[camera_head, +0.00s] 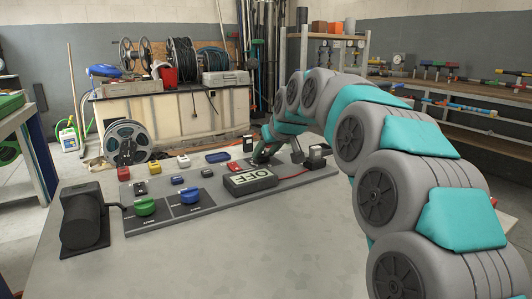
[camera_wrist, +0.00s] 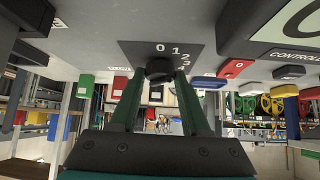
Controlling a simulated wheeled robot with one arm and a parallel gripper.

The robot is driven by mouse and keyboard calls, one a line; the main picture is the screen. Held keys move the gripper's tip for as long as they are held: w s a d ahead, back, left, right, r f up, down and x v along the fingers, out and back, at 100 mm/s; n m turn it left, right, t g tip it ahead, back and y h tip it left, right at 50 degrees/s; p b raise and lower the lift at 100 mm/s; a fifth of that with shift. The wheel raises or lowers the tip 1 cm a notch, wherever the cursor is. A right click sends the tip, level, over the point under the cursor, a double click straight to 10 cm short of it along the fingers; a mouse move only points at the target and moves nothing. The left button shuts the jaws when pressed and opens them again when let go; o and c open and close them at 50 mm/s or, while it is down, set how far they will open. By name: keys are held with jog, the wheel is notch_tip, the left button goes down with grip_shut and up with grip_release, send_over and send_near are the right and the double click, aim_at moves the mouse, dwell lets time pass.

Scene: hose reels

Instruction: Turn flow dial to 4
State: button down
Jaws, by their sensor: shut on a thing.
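The flow dial (camera_wrist: 160,67) is a small black round knob in the wrist view, on a dark plate (camera_wrist: 137,48) marked 0, 1, 2, 3 and 4. The numbers run from above the dial down its right side. I cannot make out a pointer, so its setting is unclear. My gripper (camera_wrist: 163,77) has its two green fingers on either side of the dial and is shut on it. In the head view my gripper (camera_head: 264,151) is low at the panel's back right, beyond the OFF box, and hides the dial.
The grey panel (camera_head: 220,200) carries a green knob (camera_head: 145,206), a blue knob (camera_head: 190,195), a box reading OFF (camera_head: 250,181) and several small coloured buttons. A black device (camera_head: 84,220) stands at its left. Hose reels (camera_head: 127,140) stand behind.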

jog(key=m+h, duration=0.2)
jog(key=m, duration=0.1)
jog(key=m+t+h, duration=0.1)
jog(key=m+h, duration=0.1)
jog(key=shift+a, duration=0.35)
jog(key=shift+s+m, duration=0.1)
jog(key=shift+m, duration=0.3)
jog(key=shift+c, duration=1.9)
grip_release()
jog(key=shift+r, duration=0.1)
jog(key=shift+b+v, duration=0.6)
jog(key=shift+v, duration=3.2)
